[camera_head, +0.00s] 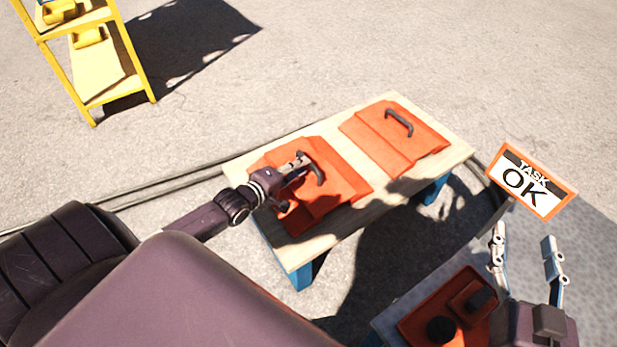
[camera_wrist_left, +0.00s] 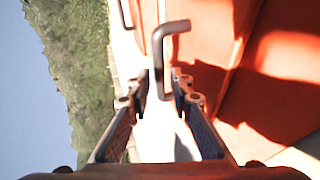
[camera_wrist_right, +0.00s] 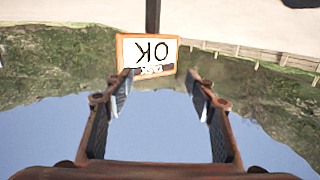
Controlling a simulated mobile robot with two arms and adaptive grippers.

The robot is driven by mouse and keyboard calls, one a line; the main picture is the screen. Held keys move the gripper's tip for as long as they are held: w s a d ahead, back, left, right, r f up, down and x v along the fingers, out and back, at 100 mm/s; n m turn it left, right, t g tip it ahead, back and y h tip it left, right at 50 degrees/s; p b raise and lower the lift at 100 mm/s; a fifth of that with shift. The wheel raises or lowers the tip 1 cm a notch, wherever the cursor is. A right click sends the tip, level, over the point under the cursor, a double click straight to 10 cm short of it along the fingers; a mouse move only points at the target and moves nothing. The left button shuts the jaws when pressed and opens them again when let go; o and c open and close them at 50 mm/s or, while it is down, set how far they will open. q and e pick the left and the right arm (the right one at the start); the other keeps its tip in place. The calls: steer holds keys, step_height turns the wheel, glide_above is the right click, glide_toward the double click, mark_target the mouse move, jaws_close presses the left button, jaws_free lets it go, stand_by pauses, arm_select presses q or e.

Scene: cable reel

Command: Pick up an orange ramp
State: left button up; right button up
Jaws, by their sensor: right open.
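Two orange ramps lie on the wooden table. The near ramp (camera_head: 334,182) has a dark handle (camera_head: 316,167); the far ramp (camera_head: 385,140) has its own handle (camera_head: 399,122). My left gripper (camera_head: 303,164) is at the near ramp's handle. In the left wrist view the handle (camera_wrist_left: 166,62) reaches down between the two fingertips (camera_wrist_left: 161,85). These fingers are partly closed, with a small gap left of the handle. My right gripper (camera_head: 523,243) is open and empty, in the lower right of the head view; its fingertips (camera_wrist_right: 160,85) are wide apart.
The wooden table (camera_head: 462,150) has blue legs. A yellow shelf (camera_head: 136,55) stands at the upper left. A sign reading "TASK OK" (camera_head: 533,181) is above my right gripper. An orange box with black knobs (camera_head: 415,320) is at the lower right. Cables run along the ground behind the table.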

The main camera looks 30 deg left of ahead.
mark_target(308, 171)
arm_select(q)
steer(key=b+x, duration=0.2)
steer(key=x, duration=0.2)
steer(key=shift+w+f, duration=0.1)
steer(key=shift+w, duration=0.15)
arm_select(e)
step_height(308, 171, up, 12)
steer(key=s+t+y, duration=0.2)
steer(key=t, duration=0.4)
steer(key=shift+s+a+r, duration=0.2)
steer(key=shift+s+a, duration=0.1)
steer(key=shift+a, duration=0.15)
arm_select(q)
jaws_close()
steer(key=shift+w+r, duration=0.1)
steer(key=shift+r, duration=0.2)
